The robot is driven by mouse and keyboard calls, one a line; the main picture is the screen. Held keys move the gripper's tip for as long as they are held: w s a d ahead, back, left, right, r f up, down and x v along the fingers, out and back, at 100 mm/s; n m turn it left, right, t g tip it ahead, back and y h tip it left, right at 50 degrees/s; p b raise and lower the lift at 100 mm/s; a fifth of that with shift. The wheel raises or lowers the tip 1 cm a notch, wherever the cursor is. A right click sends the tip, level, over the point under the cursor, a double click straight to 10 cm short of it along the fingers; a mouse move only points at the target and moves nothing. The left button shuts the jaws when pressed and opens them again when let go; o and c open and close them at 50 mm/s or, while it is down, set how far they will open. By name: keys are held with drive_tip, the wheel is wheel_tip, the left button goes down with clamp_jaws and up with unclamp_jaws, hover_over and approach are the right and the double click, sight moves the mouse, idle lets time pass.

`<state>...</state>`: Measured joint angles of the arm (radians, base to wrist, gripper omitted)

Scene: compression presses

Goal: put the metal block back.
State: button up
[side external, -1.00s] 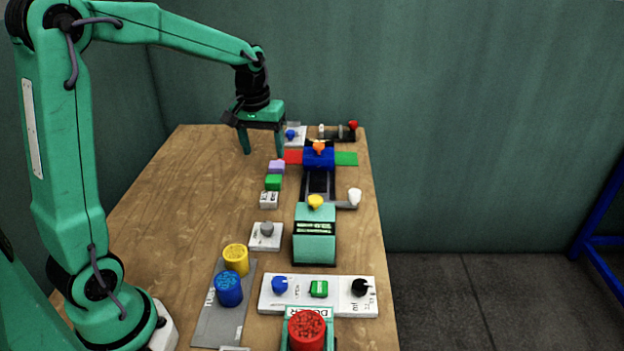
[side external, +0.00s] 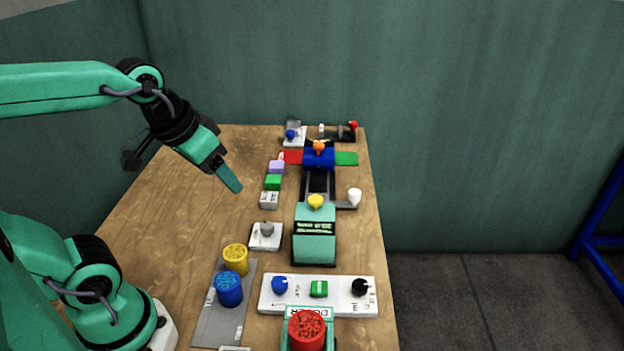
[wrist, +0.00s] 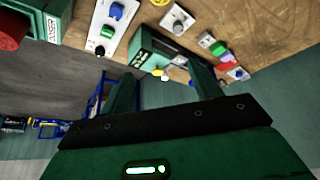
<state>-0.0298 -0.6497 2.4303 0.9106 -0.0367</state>
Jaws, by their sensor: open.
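The metal block is most likely the silver-grey block (side external: 269,200) at the near end of a short row, beside the green block (side external: 273,182) and the purple block (side external: 277,167). It also shows in the wrist view as a pale block (wrist: 207,40). My gripper (side external: 230,182) is tilted in the air to the left of this row, clear of the blocks. In the wrist view its two fingers (wrist: 164,87) stand apart with nothing held between them.
A teal press (side external: 314,240) with a blue clamp (side external: 319,157) stands right of the row. A white panel with knobs (side external: 335,305), a grey mat (side external: 210,325) with blue and yellow cups, and a red-topped container (side external: 307,330) are nearer. The table's left side is clear.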

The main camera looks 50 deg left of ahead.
drive_tip(key=shift+s+d+f+m, duration=0.15)
drive_tip(key=shift+s+d+m, duration=0.05)
drive_tip(key=shift+s, duration=0.3)
drive_tip(key=shift+s+d+f+m, duration=0.15)
drive_tip(key=shift+s+m, duration=0.05)
drive_tip(key=shift+s, duration=0.25)
idle(0.6)
